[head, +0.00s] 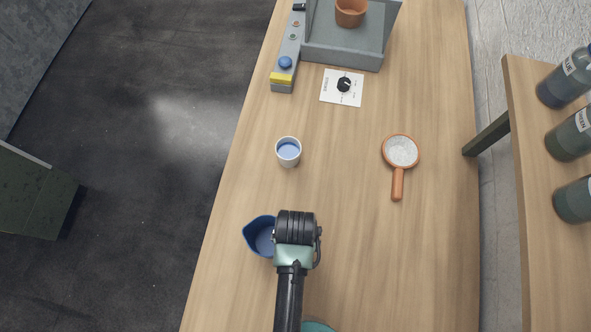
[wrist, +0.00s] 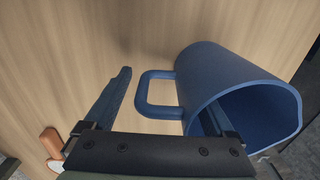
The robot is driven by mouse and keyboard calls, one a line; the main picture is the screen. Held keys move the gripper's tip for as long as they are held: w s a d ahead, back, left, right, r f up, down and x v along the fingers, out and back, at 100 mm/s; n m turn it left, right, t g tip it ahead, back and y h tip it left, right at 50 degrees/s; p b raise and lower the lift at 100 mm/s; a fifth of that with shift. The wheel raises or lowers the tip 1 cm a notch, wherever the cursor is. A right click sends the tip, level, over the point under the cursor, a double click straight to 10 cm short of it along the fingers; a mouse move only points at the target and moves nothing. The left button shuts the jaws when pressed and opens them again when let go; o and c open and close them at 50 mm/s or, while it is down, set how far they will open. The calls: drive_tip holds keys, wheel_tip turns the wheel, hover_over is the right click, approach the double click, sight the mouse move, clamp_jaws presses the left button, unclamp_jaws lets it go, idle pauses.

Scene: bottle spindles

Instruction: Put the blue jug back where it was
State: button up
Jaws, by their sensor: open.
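The blue jug (head: 259,236) stands on the wooden table in the lower middle of the head view, partly hidden by my wrist. In the wrist view the jug (wrist: 225,85) fills the right side, its mouth towards the lower right and its loop handle (wrist: 147,95) towards the left. My gripper (wrist: 162,92) is open, its fingers on either side of the handle. In the head view my fingers are hidden under my wrist.
A white cup (head: 288,152) with blue liquid stands beyond the jug. An orange-handled round sieve-like tool (head: 401,153) lies to the right. A dial card (head: 342,87) and grey station (head: 343,50) are at the back. A teal object (head: 318,326) shows at the bottom edge. Bottles (head: 567,77) stand on the right shelf.

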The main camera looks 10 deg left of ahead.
wheel_tip(320, 180, up, 12)
drive_tip(key=shift+f, duration=0.1)
drive_tip(key=w+r+t, duration=1.3)
drive_tip(key=w+r, duration=1)
drive_tip(key=r, duration=0.4)
wheel_tip(320, 180, up, 24)
drive_tip(key=d+t, duration=0.2)
drive_tip(key=t, duration=0.6)
drive_tip(key=s+r+t, duration=0.3)
drive_tip(key=s+r, duration=0.1)
drive_tip(key=r, duration=0.3)
drive_tip(key=s+r+t, duration=0.3)
drive_tip(key=s+r, duration=0.1)
drive_tip(key=r, duration=0.4)
drive_tip(key=shift+s+d+r, duration=0.2)
drive_tip(key=shift+s+d, duration=0.1)
drive_tip(key=shift+s, duration=0.1)
wheel_tip(320, 180, down, 6)
drive_tip(key=b, duration=0.5)
drive_tip(key=shift+w+r+b, duration=0.1)
drive_tip(key=shift+r+b, duration=0.1)
drive_tip(key=shift+b, duration=0.15)
